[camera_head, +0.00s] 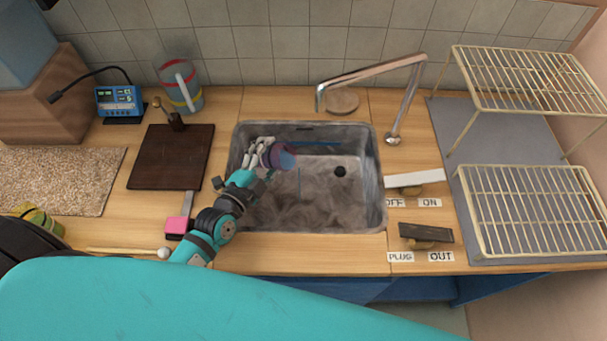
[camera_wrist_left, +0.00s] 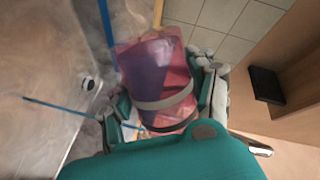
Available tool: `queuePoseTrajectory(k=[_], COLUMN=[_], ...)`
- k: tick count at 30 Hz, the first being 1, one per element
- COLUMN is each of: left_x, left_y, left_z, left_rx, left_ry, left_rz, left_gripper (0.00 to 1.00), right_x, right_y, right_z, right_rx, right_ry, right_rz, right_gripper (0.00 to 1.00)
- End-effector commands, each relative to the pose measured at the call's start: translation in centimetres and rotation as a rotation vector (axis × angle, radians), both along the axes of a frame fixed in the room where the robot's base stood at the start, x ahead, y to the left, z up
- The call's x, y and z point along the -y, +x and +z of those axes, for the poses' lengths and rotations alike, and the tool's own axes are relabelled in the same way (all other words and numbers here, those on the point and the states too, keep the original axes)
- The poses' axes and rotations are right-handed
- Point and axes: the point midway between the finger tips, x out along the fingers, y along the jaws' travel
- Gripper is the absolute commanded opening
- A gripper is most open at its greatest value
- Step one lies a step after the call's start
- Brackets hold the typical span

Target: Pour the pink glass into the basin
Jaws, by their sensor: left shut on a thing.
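The pink glass (camera_head: 283,156), see-through and pink-purple, is held over the upper left part of the basin. It looks tilted in the head view, but I cannot tell how far. My left gripper (camera_head: 263,152) is shut around it; in the left wrist view the fingers wrap the sides of the glass (camera_wrist_left: 155,72) and a pale band crosses it. I cannot tell what is inside the glass. The grey basin (camera_head: 318,208) is set into the wooden counter, with a dark drain hole at its right. My right gripper is not in view.
A metal faucet (camera_head: 375,72) arches behind the basin. Wire racks (camera_head: 530,210) stand at the right, beside lever blocks labelled OFF, ON, PLUG and OUT. A dark board (camera_head: 165,165), a striped pitcher (camera_head: 180,82) and a pink-ended tool (camera_head: 178,225) are left of the basin.

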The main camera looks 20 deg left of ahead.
Motion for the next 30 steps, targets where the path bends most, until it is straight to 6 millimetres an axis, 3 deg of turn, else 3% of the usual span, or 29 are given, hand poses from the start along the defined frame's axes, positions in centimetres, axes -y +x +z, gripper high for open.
queuePoseTrajectory(k=[30], left_x=[0.1], left_y=[0.1], left_z=[0.9], left_rx=[0.016], left_ry=[0.11], left_rz=[0.001], left_gripper=[0.11], right_x=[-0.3], right_y=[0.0], right_z=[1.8], right_rx=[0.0], right_ry=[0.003], right_rz=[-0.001], right_gripper=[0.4])
